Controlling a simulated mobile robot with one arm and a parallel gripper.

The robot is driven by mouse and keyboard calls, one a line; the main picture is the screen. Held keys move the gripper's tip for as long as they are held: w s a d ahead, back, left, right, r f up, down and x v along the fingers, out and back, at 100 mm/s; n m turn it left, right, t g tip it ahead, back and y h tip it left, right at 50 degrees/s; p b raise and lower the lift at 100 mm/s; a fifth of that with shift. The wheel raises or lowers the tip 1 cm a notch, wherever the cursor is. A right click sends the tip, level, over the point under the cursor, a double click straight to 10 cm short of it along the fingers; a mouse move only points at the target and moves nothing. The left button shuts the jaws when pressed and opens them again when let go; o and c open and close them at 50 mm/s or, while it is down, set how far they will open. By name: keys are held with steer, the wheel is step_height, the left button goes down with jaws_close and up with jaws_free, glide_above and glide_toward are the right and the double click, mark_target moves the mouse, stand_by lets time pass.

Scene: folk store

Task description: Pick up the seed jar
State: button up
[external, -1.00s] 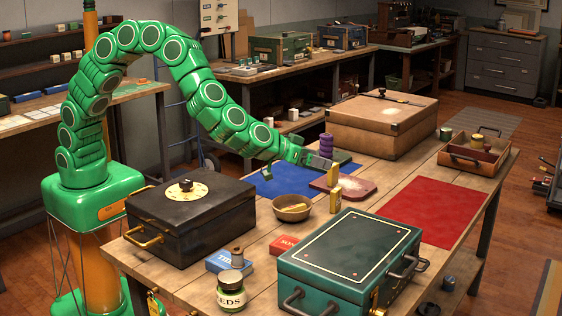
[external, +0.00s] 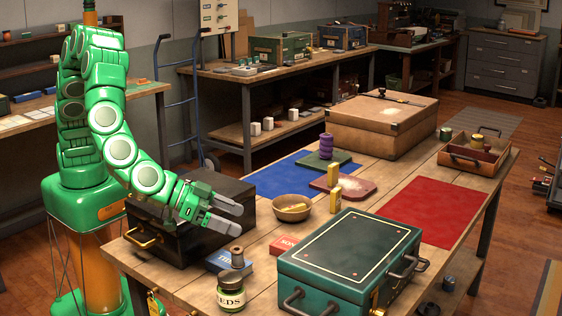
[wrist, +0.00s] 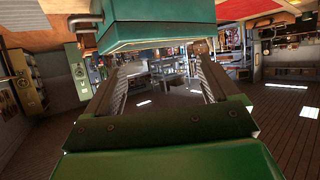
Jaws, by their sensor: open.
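The seed jar (external: 231,294) stands upright near the front edge of the wooden table in the external view. It is a green jar with a pale label reading "EEDS". My gripper (external: 241,219) is open and empty, above and behind the jar, beside the black box, with its fingers pointing right. In the wrist view my gripper's fingers (wrist: 163,70) are spread apart with nothing between them. I cannot make out the jar in the wrist view.
A brown spool (external: 236,257) sits just above the jar in the picture; whether it touches the lid is unclear. A black box (external: 165,238), a blue TIDE-like box (external: 222,262), a red box (external: 285,244) and a green case (external: 350,255) crowd around. The red mat (external: 440,213) is bare.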

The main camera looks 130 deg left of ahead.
steer(key=s+d+m+h, duration=0.1)
steer(key=s+d, duration=0.1)
steer(key=d, duration=0.7)
glide_toward(220, 275)
steer(key=x, duration=0.4)
steer(key=shift+w+a+f, duration=0.15)
steer(key=shift+f, duration=0.1)
steer(key=shift+x, duration=4)
steer(key=shift+w+r, duration=0.15)
steer(key=c, duration=1.2)
